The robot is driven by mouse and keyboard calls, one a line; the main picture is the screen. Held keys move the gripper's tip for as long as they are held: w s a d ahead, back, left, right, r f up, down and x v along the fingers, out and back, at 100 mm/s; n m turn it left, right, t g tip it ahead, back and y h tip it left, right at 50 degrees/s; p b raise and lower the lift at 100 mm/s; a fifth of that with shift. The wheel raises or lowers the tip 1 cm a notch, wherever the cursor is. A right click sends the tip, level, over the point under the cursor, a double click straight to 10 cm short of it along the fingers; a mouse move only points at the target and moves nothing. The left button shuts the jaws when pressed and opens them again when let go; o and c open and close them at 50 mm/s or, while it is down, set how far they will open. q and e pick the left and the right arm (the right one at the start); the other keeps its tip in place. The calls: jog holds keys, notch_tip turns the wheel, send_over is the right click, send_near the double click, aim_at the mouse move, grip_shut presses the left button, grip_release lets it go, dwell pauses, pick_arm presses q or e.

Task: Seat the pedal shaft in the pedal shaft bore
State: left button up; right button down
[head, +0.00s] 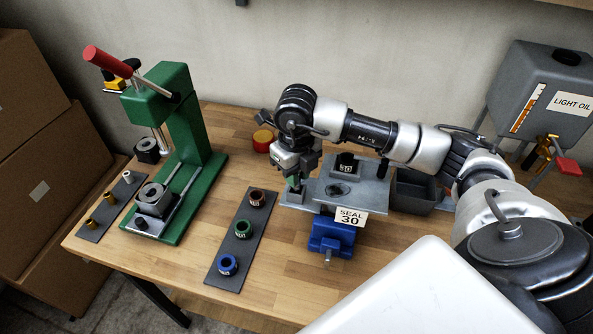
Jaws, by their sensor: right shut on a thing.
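My right gripper (293,178) points down over the left end of a grey metal plate assembly (320,193). It is shut on a small part, seemingly the pedal shaft, mostly hidden by the fingers. I cannot tell whether the part's lower end is in a bore or only above the plate. The pedal shaft bore cannot be made out; it may lie under the gripper. A blue vise (331,236) sits below the plate's front. My left gripper is not in view.
A green press (190,115) with a red handle stands at left. A dark strip (230,262) with brown, green and blue rings lies in front of the gripper.

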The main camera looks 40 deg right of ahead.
jog(key=c, duration=1)
grip_release()
jog(key=shift+f, duration=0.1)
jog(key=shift+r+p, duration=0.35)
jog(key=shift+p, duration=0.05)
jog(key=shift+r+b, duration=0.35)
jog(key=shift+r, duration=0.05)
notch_tip(320, 180, up, 10)
jog(key=shift+f+b, duration=0.1)
jog(key=shift+b, duration=0.6)
jog(key=shift+r, duration=0.55)
jog(key=shift+f, duration=0.1)
